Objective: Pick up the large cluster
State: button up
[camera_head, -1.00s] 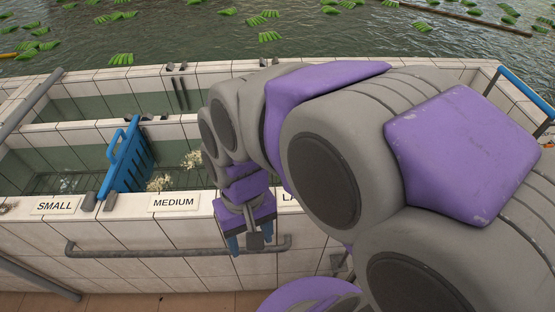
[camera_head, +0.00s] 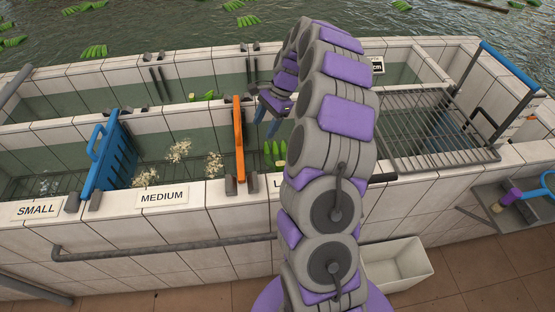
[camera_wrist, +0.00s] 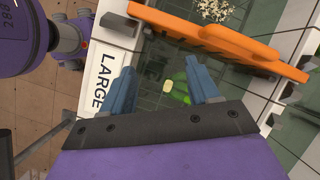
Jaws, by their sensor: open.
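A green banana cluster (camera_head: 275,153) is in the water of the compartment just right of the orange divider, behind the front wall; my arm is close to its right side in the head view. In the wrist view the green cluster (camera_wrist: 181,92), with a pale cut end, shows partly between my blue fingers, and my gripper's body hides some of it. My gripper (camera_head: 266,132) is open and empty above this compartment. In the wrist view the fingers (camera_wrist: 163,78) are spread apart, and the cluster lies below them, apart from them.
The orange divider (camera_head: 239,140) stands close left of my gripper; a blue divider (camera_head: 110,158) is further left. Pale flowers (camera_head: 180,151) float in the MEDIUM compartment. Another green piece (camera_head: 206,97) shows behind the inner wall. A metal grate (camera_head: 430,125) lies right.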

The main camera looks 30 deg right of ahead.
jog(key=d+f+m, duration=0.6)
jog(key=d+f, duration=0.4)
jog(key=d, duration=0.5)
jog(key=b, duration=0.3)
send_near(281, 163)
jog(key=x, duration=0.3)
jog(key=shift+t+h, duration=0.3)
jog(key=shift+t, duration=0.1)
jog(key=shift+s+b+x, duration=0.15)
jog(key=shift+b+x, duration=0.4)
jog(key=shift+x, duration=0.85)
jog(key=shift+s+b+x, duration=0.1)
jog(key=shift+b+x, duration=0.45)
jog(key=shift+x, duration=0.85)
jog(key=shift+c, duration=0.3)
jog(key=shift+a, duration=0.1)
grip_shut()
